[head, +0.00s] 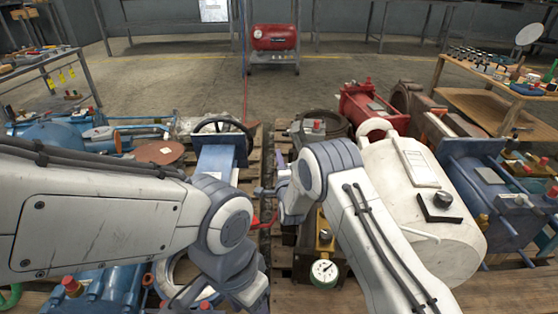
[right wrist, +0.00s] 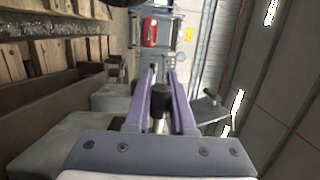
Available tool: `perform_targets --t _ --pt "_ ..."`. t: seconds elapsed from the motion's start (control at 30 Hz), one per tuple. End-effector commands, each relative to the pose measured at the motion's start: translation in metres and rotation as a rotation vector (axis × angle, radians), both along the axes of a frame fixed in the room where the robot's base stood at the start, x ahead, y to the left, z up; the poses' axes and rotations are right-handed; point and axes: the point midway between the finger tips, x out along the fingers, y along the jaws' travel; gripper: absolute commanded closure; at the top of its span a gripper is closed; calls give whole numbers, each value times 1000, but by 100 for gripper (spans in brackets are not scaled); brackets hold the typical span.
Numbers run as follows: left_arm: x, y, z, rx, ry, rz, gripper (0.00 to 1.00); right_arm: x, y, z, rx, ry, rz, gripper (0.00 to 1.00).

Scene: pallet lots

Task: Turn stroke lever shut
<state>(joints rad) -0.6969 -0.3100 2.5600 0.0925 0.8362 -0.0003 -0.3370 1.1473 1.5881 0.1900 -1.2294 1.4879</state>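My right gripper (head: 268,192) reaches in over the gap between the pallets, beside the blue valve body (head: 222,160) with the dark handwheel. In the right wrist view its two purple fingers (right wrist: 161,85) stand on both sides of a black cylindrical grip on a metal rod, which looks like the stroke lever (right wrist: 161,98). The grip fills the space between the fingers, and they appear shut on it. In the head view my wrist and fingers mostly hide the lever. My left arm comes in at the left, bent downward; its fingers do not show.
A red part (head: 262,222) lies close below the right gripper. A red compressor (head: 274,37) stands at the back, with open floor before it.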

Motion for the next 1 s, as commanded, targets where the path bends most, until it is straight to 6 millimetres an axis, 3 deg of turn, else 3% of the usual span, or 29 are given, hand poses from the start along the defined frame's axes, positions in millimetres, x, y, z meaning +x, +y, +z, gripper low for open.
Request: perform_targets --t 0.47,1.0 --pt "0 0 -1 0 0 0 40 3 -1 -1 0 0 -78 100" --pt "0 0 -23 0 0 0 40 20 -18 -4 3 -2 -526 100"
